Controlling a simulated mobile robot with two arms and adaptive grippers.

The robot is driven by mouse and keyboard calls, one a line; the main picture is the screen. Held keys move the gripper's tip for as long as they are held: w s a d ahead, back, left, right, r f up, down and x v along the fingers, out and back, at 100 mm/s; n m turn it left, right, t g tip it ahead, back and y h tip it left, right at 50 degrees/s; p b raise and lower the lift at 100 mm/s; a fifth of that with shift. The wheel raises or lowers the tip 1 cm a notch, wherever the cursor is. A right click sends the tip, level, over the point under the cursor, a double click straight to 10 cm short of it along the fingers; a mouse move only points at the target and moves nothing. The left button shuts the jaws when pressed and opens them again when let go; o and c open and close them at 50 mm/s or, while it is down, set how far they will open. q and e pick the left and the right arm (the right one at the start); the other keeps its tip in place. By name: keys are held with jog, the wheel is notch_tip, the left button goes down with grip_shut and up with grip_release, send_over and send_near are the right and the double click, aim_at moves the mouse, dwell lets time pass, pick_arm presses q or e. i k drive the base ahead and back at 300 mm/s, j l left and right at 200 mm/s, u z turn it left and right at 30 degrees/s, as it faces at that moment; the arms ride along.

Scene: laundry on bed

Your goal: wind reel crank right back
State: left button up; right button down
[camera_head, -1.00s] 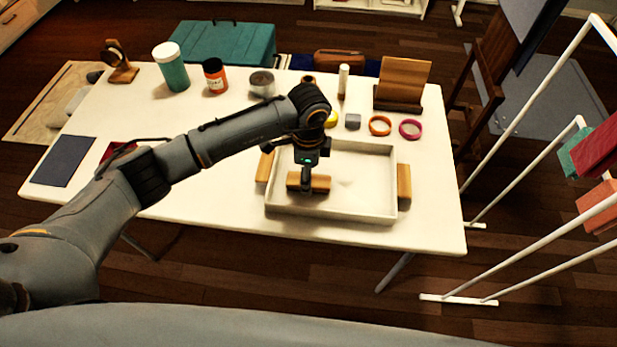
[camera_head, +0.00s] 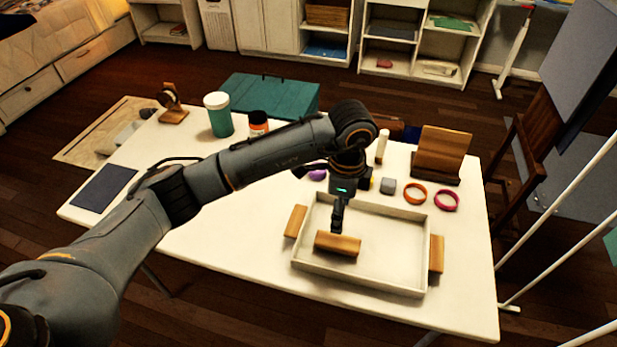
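I cannot make out a reel or a crank by sight. A shallow white tray (camera_head: 418,252) lies on the table, with a wooden block (camera_head: 338,244) inside near its front left. Wooden pieces stand at its left side (camera_head: 295,221) and right side (camera_head: 437,254). My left gripper (camera_head: 336,228) points down into the tray, its tip at the top edge of the block. Its fingers look close together, but I cannot tell whether they are shut or touch the block. My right gripper is not in view.
White rack bars (camera_head: 560,240) stand at the right.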

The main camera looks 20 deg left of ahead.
aim_at(168, 98)
jog(key=u, duration=1.4)
